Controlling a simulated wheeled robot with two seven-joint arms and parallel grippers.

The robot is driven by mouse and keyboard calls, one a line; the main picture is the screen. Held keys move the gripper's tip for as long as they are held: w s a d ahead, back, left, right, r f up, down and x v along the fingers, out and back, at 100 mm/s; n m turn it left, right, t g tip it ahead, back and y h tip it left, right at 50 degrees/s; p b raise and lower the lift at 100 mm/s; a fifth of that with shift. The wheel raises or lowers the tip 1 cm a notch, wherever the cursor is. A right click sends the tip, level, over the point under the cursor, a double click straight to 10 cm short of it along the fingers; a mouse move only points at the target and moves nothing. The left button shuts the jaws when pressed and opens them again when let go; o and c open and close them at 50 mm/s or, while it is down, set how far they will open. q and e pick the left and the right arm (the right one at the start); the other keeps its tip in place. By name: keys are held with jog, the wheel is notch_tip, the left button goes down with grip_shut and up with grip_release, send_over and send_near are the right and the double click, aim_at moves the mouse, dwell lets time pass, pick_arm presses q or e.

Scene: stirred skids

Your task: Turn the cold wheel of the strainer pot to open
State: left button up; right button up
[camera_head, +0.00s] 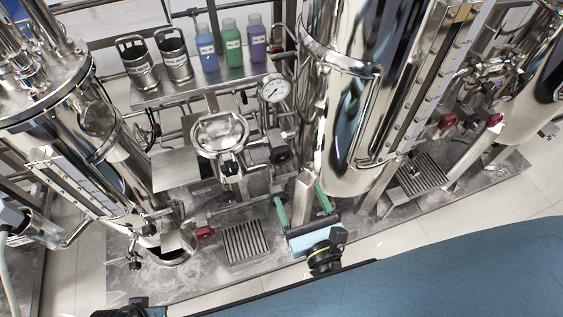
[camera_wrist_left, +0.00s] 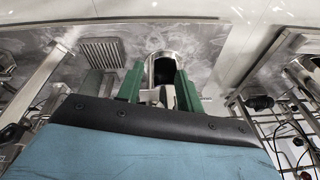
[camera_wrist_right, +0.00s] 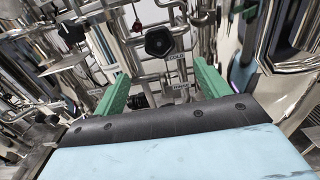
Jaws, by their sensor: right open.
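My right gripper (camera_head: 300,197) is open, its two green fingers pointing away from me into the skid; it also shows in the right wrist view (camera_wrist_right: 161,74). Beyond its fingertips, a black wheel (camera_wrist_right: 158,41) sits on a steel pipe, with a small label (camera_wrist_right: 175,57) that seems to read COLD just below right. The wheel appears in the head view (camera_head: 280,156), apart from the gripper. The pot seems to be the round steel vessel with a glassy top (camera_head: 219,133). My left gripper (camera_wrist_left: 158,80) has its green fingers apart over the skid floor, with nothing clearly held.
A pressure gauge (camera_head: 273,88) stands above the wheel. A large shiny tank (camera_head: 350,120) rises close on the right. A slotted drain grate (camera_head: 245,242) and a red valve handle (camera_head: 205,233) lie lower left. Coloured bottles (camera_head: 231,45) stand on a shelf behind.

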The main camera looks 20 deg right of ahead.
aim_at(283, 160)
jog(key=w, duration=0.8)
jog(key=w+b, duration=0.1)
jog(key=w, duration=0.4)
jog(key=shift+a, duration=0.25)
pick_arm(q)
jog(key=shift+w+d+r, duration=0.1)
jog(key=shift+d+r, duration=0.2)
jog(key=shift+r, duration=0.35)
jog(key=shift+w+d+r, duration=0.1)
jog(key=shift+d+r, duration=0.15)
jog(key=shift+r, duration=0.35)
pick_arm(e)
jog(key=c, duration=1)
